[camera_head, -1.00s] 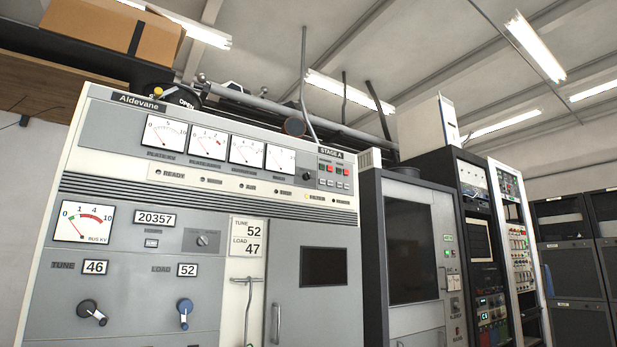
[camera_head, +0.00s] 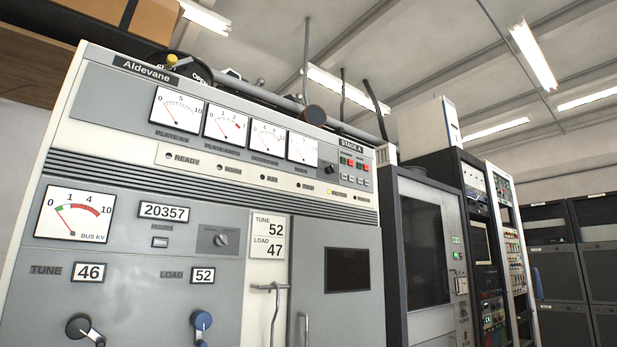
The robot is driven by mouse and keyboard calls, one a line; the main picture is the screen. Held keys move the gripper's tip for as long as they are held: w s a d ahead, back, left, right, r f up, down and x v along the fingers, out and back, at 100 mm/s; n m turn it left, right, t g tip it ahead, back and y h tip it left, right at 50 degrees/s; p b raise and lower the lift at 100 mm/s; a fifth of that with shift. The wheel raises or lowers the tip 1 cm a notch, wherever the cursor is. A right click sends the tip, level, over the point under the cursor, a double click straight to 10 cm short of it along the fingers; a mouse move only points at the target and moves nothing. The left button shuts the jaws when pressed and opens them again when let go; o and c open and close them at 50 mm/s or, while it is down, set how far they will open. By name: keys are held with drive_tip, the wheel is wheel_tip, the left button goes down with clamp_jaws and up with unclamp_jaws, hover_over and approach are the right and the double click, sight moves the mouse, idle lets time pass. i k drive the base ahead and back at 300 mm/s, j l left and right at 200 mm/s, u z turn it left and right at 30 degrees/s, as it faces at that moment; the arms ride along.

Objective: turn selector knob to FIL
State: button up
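The Aldevane transmitter cabinet (camera_head: 122,215) fills the left and middle of the view. A small grey rotary knob (camera_head: 221,240) sits on a dark plate right of the 20357 counter; its markings are too small to read. A small dark knob (camera_head: 329,169) is on the upper panel below the STAGE A label. I cannot read FIL at either knob, nor tell which one is the selector. A black TUNE knob (camera_head: 80,327) and a blue LOAD knob (camera_head: 201,320) are at the bottom, each with a crank handle. My gripper is not in view.
A T-shaped handle (camera_head: 272,288) and a vertical door handle (camera_head: 302,329) stand out from the cabinet front. More racks (camera_head: 432,265) stand to the right. A cardboard box (camera_head: 95,18) is above left.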

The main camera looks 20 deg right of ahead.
sight(329, 170)
drive_tip(key=i, duration=1.2)
drive_tip(key=l+z, duration=0.05)
drive_tip(key=l, duration=0.05)
